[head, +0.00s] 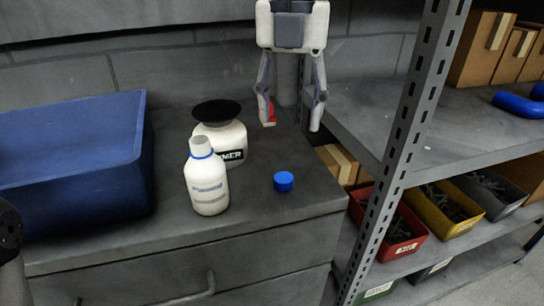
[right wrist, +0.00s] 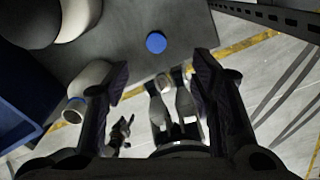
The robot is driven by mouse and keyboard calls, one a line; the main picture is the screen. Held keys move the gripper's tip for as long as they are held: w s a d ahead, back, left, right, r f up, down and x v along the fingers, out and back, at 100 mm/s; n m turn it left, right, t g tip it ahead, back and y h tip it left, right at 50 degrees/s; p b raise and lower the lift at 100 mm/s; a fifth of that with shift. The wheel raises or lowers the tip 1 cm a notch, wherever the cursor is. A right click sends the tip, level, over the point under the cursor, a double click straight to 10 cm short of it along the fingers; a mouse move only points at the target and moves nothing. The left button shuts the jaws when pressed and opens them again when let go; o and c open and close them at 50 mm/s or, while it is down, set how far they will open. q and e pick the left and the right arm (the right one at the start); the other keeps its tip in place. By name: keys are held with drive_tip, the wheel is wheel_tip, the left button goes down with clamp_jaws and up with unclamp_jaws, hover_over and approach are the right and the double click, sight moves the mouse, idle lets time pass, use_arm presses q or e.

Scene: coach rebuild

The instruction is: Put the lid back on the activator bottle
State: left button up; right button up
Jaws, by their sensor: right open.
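The activator bottle (head: 207,184), white with a blue neck ring and faint blue lettering, stands upright and uncapped on the grey cabinet top. It also shows in the right wrist view (right wrist: 90,82), at left. The round blue lid (head: 284,181) lies apart, to the bottle's right near the cabinet's edge. In the right wrist view the lid (right wrist: 156,43) appears ahead, between the fingertips' directions. My right gripper (head: 291,122) is open and empty, fingers downward, above and behind the lid. It also frames the right wrist view (right wrist: 161,78).
A white primer container (head: 229,137) with a wide black top stands right behind the bottle. A blue bin (head: 75,165) fills the left side. A grey perforated shelf post (head: 409,130) rises at right, beside shelves with small bins. Cabinet top around the lid is clear.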

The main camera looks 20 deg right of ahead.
hover_over(283, 178)
drive_tip(key=f, duration=0.6)
drive_tip(key=shift+s+d+f, duration=0.15)
drive_tip(key=shift+d, duration=0.25)
drive_tip(key=shift+f, duration=0.1)
drive_tip(key=f, duration=0.5)
drive_tip(key=shift+w+a+f+b, duration=0.15)
drive_tip(key=shift+w+a+b, duration=0.05)
drive_tip(key=shift+a+b, duration=0.15)
drive_tip(key=c, duration=0.8)
